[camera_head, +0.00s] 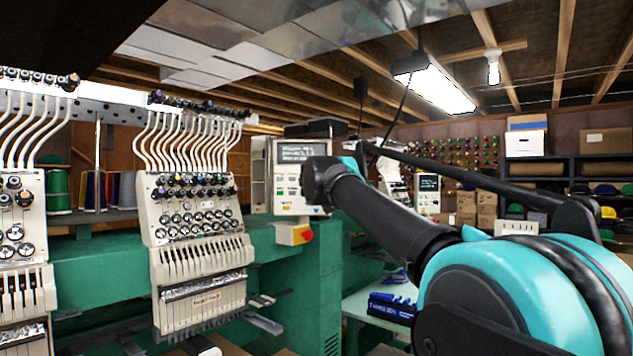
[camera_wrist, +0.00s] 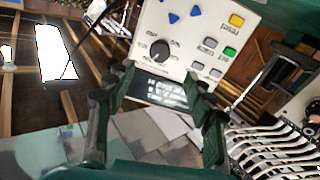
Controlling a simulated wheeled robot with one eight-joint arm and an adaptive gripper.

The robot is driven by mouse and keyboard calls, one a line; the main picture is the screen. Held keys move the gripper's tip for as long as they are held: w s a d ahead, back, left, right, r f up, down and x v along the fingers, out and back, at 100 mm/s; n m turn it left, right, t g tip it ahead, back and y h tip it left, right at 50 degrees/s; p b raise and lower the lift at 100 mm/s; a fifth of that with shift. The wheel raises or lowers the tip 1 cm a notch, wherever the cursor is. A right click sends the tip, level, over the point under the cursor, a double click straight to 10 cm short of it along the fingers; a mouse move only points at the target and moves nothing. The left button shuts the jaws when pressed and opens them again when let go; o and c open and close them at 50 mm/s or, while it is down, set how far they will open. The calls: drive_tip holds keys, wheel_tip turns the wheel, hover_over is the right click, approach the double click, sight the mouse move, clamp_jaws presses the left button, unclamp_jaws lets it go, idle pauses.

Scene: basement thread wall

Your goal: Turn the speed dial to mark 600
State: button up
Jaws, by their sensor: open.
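The speed dial (camera_wrist: 159,50) is a round black knob on a pale control panel (camera_wrist: 196,28) in the wrist view, with small marks around it. The marks and the pointer are too small to read. My gripper (camera_wrist: 158,78) is open and empty, its two dark fingers apart in front of the panel. The dial shows between and just beyond the fingertips, with no visible contact. A dark display (camera_wrist: 163,92) lies between the fingers. In the head view the control panel (camera_head: 288,187) hangs on the green machine, partly covered by my arm; the dial is hidden there.
Blue arrow keys (camera_wrist: 184,17), a yellow button (camera_wrist: 236,20) and a green button (camera_wrist: 230,52) sit near the dial. A red emergency knob (camera_head: 306,234) is below the panel. Embroidery heads (camera_head: 195,225) stand left of it. A table with blue items (camera_head: 390,305) is behind my arm.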

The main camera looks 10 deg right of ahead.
drive_tip(key=x, duration=1)
drive_tip(key=c, duration=1.2)
